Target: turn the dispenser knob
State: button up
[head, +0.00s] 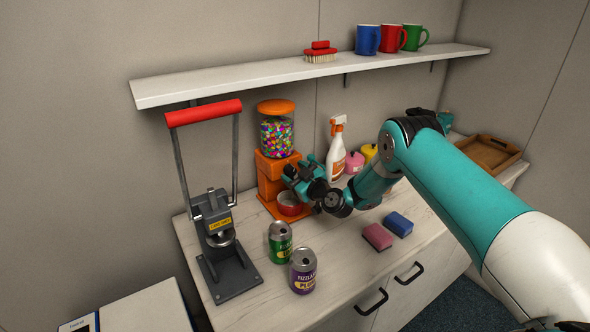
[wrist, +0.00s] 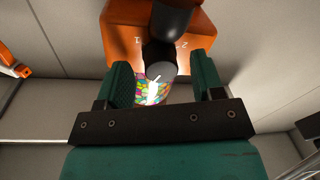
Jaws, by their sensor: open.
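An orange dispenser (head: 270,172) stands on the counter with a clear globe of many-coloured candies (head: 277,137) on top. My gripper (head: 294,173) is at the front of the dispenser. In the wrist view its two green fingers (wrist: 163,82) are open, one on each side of the knob, with gaps between. I cannot tell how deep the knob sits between them. In the head view my gripper hides the knob.
A can press (head: 222,240) stands left, and green (head: 280,243) and purple (head: 303,272) cans stand in front. Pink (head: 378,237) and blue (head: 398,224) sponges lie right. A spray bottle (head: 337,150) stands behind my arm. A shelf (head: 270,74) runs above.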

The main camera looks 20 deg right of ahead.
jog(key=shift+w+a, duration=0.1)
jog(key=shift+w, duration=0.05)
jog(key=shift+c, duration=0.2)
jog(key=c, duration=0.9)
jog(key=shift+f+b, duration=0.1)
jog(key=shift+b, duration=0.3)
jog(key=shift+f+m+b, duration=0.2)
jog(key=shift+m+b, duration=0.7)
jog(key=shift+b, duration=0.35)
jog(key=m+b, duration=0.2)
jog(key=b, duration=0.1)
jog(key=shift+m, duration=0.4)
jog(key=shift+r+m+t+b, duration=0.15)
jog(key=shift+m+t+b, duration=0.15)
jog(key=shift+m+b, duration=0.55)
